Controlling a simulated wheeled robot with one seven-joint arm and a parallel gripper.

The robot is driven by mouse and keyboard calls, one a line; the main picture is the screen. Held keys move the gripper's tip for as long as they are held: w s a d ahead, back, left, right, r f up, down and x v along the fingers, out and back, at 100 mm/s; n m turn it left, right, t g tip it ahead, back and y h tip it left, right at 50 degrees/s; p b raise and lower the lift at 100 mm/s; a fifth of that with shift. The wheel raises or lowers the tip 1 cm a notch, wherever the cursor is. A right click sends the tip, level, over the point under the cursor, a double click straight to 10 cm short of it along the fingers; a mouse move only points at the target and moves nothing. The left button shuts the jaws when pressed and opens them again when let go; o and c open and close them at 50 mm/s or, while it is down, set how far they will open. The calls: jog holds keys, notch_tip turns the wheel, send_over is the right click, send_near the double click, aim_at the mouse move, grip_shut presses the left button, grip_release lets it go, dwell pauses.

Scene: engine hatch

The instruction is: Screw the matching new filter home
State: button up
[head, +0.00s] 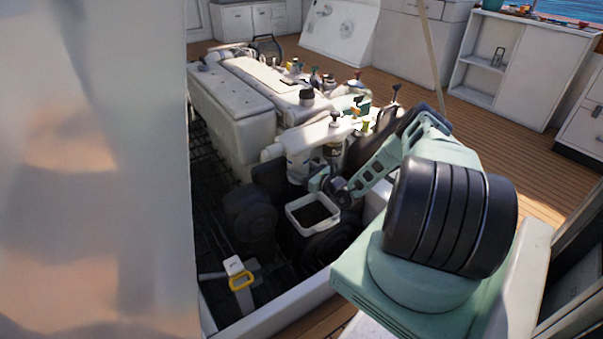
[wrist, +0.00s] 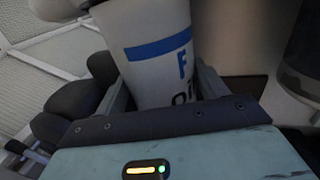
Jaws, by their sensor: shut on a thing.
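A white filter (wrist: 155,50) with a blue band and the printed letters "F" and "oi" stands between the two fingers of my gripper (wrist: 163,88) in the wrist view. The fingers are shut on its sides. It leans slightly in that picture, and its top end is cut off by the frame, so its thread and any seat are hidden. In the head view my gripper (head: 319,180) is low beside the engine (head: 240,105), next to a pale canister (head: 298,166) that seems to be the held filter. I cannot tell whether it touches the engine.
A white tub (head: 291,213) with dark contents sits below my gripper. Another canister (head: 333,153) with a dark label is close to the right. The hatch edge (head: 285,317) runs along the front.

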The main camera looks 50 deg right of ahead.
jog(key=shift+d+f+n+y+b, duration=0.15)
jog(key=shift+d+n+y+b, duration=0.05)
jog(key=shift+n+y+b, duration=0.6)
jog(key=shift+r+y, duration=0.25)
jog(key=shift+y, duration=0.35)
jog(key=o, duration=1.4)
